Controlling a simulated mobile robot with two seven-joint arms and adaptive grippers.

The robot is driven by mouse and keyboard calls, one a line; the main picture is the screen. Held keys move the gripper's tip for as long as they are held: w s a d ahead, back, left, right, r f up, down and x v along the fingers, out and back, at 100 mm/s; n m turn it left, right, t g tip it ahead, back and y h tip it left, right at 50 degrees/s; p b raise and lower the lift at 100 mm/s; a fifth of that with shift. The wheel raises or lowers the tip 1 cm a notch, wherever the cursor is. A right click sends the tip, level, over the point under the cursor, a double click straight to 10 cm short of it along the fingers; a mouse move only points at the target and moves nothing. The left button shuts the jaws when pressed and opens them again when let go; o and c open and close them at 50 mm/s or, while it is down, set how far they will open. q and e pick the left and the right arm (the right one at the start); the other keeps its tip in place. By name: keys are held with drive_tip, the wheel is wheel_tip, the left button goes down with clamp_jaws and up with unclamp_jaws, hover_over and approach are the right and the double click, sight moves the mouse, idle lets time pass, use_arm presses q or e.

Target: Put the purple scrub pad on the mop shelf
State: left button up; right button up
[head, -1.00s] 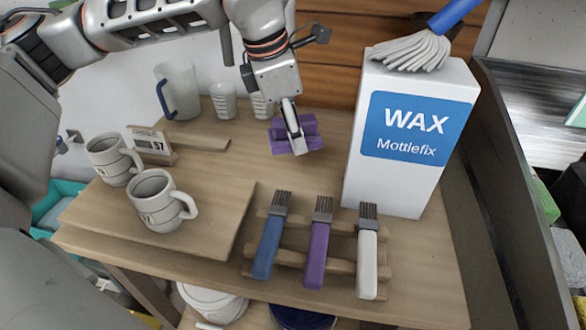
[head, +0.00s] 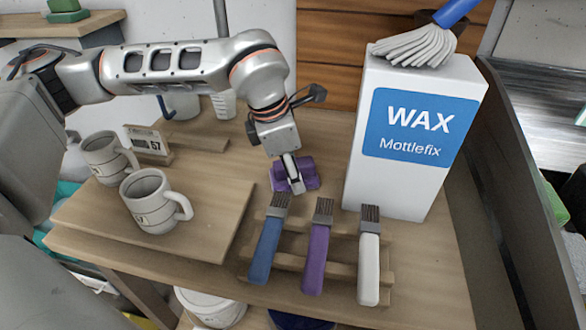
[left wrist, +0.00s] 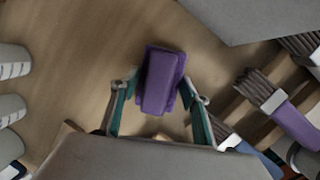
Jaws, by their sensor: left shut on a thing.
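The purple scrub pad (head: 308,172) is over the wooden table behind the brush rack in the head view. My left gripper (head: 297,186) points down at it and is shut on it. In the left wrist view the pad (left wrist: 160,82) sits between the two fingers. I cannot tell whether the pad touches the table. A grey mop head (head: 415,50) with a blue handle is at the top of the white WAX box (head: 402,190). I cannot tell which surface is the mop shelf. A wall shelf (head: 100,22) at upper left carries a green thing. My right gripper is not in view.
A rack (head: 340,272) with blue, purple and white brushes stands just in front of the pad. Two mugs (head: 155,202) and a small number sign (head: 148,142) are on the left. The WAX box stands close on the right.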

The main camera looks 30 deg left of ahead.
use_arm(q)
drive_tip(key=shift+f, duration=0.15)
drive_tip(key=o, duration=1.1)
